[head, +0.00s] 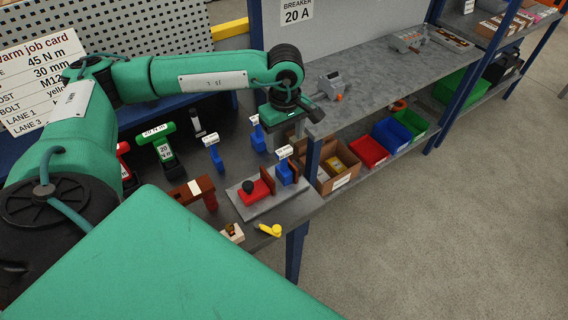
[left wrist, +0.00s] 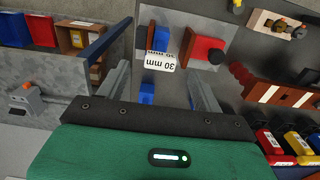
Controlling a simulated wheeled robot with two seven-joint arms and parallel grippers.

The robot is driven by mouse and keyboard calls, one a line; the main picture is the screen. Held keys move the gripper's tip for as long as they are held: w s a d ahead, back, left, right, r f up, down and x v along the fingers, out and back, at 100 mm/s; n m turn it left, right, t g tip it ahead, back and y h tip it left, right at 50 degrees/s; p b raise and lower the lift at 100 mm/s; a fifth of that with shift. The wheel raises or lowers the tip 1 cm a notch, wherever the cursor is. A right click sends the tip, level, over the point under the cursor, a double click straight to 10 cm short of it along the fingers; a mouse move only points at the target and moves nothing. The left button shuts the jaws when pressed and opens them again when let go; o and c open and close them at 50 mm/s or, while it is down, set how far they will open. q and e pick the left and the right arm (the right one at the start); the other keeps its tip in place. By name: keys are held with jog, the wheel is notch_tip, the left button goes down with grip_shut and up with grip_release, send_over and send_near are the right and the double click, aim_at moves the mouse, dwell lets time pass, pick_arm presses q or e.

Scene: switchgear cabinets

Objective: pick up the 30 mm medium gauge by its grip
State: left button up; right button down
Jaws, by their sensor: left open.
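The 30 mm gauge (head: 285,173) is blue with a white label on top. It stands at the right end of a grey plate, beside a brown upright piece and a red block with a black knob. In the left wrist view its "30 mm" label (left wrist: 160,62) faces me, with the blue body (left wrist: 158,38) beyond it. My left gripper (head: 294,116) is open and empty, above and behind the gauge in the head view. In the left wrist view the fingers (left wrist: 160,78) lie either side of the label's line, apart from it. My right gripper is not in view.
Two other blue gauges (head: 214,157) (head: 257,138) and a green "20 N m" tool (head: 164,150) stand on the dark bench. A blue shelf post (head: 313,158) and a cardboard box (head: 340,165) are close on the right. A brown bridge-shaped piece (head: 192,190) stands left of the plate.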

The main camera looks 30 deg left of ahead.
aim_at(284, 149)
pick_arm(q)
jog(key=shift+f, duration=0.3)
jog(key=shift+f+p, duration=0.45)
jog(key=shift+p, duration=0.1)
notch_tip(284, 149, down, 3)
jog(key=shift+a+f+p, duration=0.1)
jog(key=shift+a+p, duration=0.05)
jog(key=shift+p, duration=0.85)
jog(key=shift+f, duration=0.65)
jog(key=c, duration=1.4)
jog(key=shift+r, duration=0.15)
